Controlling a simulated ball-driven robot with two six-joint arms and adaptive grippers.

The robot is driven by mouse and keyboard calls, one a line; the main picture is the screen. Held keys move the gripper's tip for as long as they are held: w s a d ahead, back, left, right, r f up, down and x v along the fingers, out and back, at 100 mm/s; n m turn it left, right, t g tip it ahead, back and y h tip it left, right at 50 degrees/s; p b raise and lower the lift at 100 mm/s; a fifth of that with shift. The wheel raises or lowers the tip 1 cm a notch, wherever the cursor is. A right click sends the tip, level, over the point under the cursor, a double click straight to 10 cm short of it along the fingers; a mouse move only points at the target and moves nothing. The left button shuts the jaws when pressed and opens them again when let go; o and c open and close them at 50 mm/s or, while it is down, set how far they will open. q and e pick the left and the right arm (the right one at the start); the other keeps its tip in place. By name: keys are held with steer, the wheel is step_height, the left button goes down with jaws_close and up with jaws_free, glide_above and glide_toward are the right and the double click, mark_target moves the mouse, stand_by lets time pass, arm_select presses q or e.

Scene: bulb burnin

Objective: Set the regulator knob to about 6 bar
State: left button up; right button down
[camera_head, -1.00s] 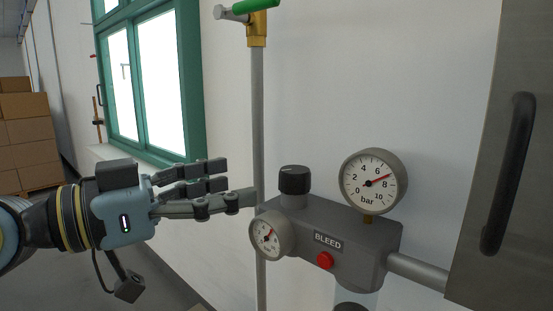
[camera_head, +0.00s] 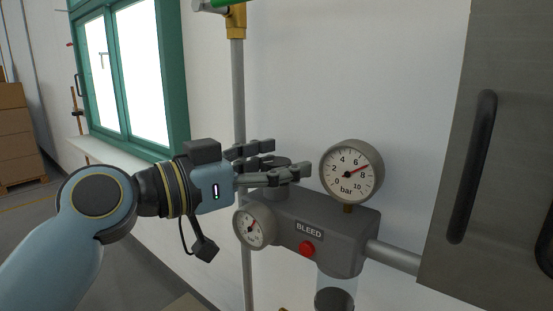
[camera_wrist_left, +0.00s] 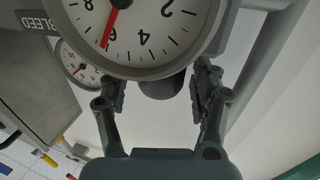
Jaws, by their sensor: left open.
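The dark regulator knob (camera_head: 282,162) stands on top of the grey regulator body (camera_head: 330,222), partly hidden behind my left fingers. My left gripper (camera_head: 285,158) is open, with its fingers at the knob's level. In the left wrist view the knob (camera_wrist_left: 160,88) shows as a dark cylinder between the two open fingers (camera_wrist_left: 160,80); contact cannot be told. The larger bar gauge (camera_head: 351,172) has its red needle between 6 and 8, near 7. My right gripper is not in view.
A small gauge (camera_head: 254,226) sits on the body's left end, close to the left wrist camera. A red button (camera_head: 306,249) is below the BLEED label (camera_head: 309,230). A vertical pipe (camera_head: 238,100) rises behind my gripper. A grey cabinet (camera_head: 500,150) with a dark handle stands right.

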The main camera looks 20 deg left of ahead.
arm_select(q)
steer(key=c, duration=1.2)
steer(key=shift+n+y, duration=0.4)
steer(key=shift+c, duration=0.2)
steer(key=shift+t+y, duration=0.3)
steer(key=shift+t, duration=0.1)
steer(key=o, duration=1.2)
steer(key=shift+o, duration=0.2)
